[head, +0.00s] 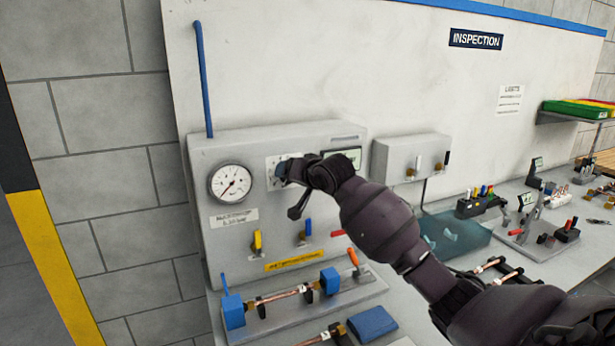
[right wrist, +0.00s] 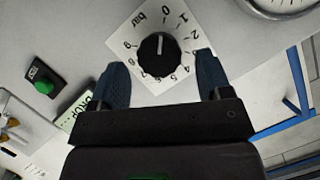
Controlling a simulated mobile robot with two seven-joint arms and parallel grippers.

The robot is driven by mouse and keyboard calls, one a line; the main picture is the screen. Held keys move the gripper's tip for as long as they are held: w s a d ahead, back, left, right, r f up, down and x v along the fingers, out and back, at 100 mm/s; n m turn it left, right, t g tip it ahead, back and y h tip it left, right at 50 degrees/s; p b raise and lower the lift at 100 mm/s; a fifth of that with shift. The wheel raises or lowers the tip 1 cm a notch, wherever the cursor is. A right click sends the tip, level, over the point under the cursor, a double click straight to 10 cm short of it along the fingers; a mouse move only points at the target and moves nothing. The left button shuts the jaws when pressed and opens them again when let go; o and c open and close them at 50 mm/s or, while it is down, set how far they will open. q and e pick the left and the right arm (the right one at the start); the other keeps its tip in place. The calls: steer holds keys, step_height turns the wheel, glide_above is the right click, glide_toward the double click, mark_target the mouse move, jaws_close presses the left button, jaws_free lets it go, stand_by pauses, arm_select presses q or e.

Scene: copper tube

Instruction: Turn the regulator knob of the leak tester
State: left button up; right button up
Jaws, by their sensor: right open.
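The regulator knob (right wrist: 159,55) is round and black, on a white dial plate (right wrist: 140,82) marked in bar. Its white pointer line points toward the 0 side of the scale. My right gripper (right wrist: 160,68) is open, with one blue finger on each side of the knob and visible gaps between. I cannot tell how deep the fingers reach. In the head view my right gripper (head: 284,172) is at the plate and hides the knob. The leak tester (head: 320,133) is a grey wall box with a round pressure gauge (head: 231,183). My left gripper is not in view.
Yellow and blue levers (head: 257,241) stick out below the dial. A fixture with a copper tube (head: 283,297) stands below the tester. A green button (right wrist: 44,87) shows in the wrist view. Other tools crowd the bench at right.

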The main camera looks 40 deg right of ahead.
arm_select(q)
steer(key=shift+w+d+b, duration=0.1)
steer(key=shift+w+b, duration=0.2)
steer(key=shift+b, duration=0.25)
arm_select(e)
steer(key=v, duration=0.8)
steer(key=shift+s, duration=0.25)
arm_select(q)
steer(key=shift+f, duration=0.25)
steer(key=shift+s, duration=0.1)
